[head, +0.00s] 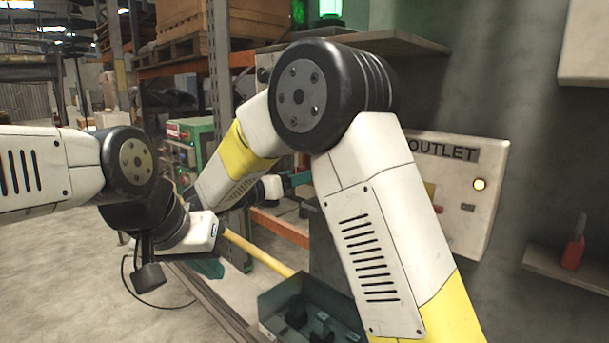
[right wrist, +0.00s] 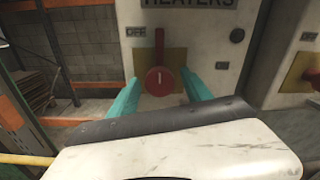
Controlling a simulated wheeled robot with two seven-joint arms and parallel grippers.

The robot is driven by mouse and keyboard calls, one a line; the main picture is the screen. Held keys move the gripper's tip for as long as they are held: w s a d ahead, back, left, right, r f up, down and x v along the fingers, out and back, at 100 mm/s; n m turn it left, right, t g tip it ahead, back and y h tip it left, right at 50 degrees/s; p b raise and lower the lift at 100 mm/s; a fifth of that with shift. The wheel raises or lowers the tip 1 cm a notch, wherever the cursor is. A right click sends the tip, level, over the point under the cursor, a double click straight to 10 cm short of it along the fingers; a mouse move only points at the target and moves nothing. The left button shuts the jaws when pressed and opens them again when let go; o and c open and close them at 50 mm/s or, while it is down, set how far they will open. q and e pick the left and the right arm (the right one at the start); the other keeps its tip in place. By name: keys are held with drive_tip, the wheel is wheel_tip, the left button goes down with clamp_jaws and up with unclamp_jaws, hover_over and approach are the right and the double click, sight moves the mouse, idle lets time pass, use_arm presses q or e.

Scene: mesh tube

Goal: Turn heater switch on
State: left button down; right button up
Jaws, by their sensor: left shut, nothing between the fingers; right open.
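In the right wrist view the heater switch (right wrist: 159,80) is a red round hub with a red lever pointing up, on a yellow plate. The white heaters panel (right wrist: 213,50) carries it, with an OFF label left of the lever's top. My right gripper (right wrist: 160,76) is open, with one teal finger on each side of the switch; contact cannot be told. In the head view the right gripper (head: 297,179) is mostly hidden behind my right arm, and the heater switch is hidden. My left gripper (head: 208,268) is shut and empty, low at the left.
An outlet panel (head: 490,200) with a lit yellow lamp stands at the right. A neighbouring red handle (right wrist: 303,66) shows in the right wrist view. A yellow bar (head: 255,252) and an open dark box (head: 275,305) lie below my arms. A shelf (head: 560,270) holds a red-handled tool.

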clamp_jaws()
drive_tip(key=shift+m, duration=0.3)
drive_tip(key=m, duration=0.3)
drive_tip(key=shift+m, duration=0.3)
drive_tip(key=m, duration=0.4)
drive_tip(key=shift+a+m, duration=0.1)
drive_tip(key=shift+m, duration=0.2)
drive_tip(key=m, duration=0.4)
drive_tip(key=shift+m, duration=0.3)
drive_tip(key=shift+w+m, duration=0.1)
drive_tip(key=shift+m, duration=2.1)
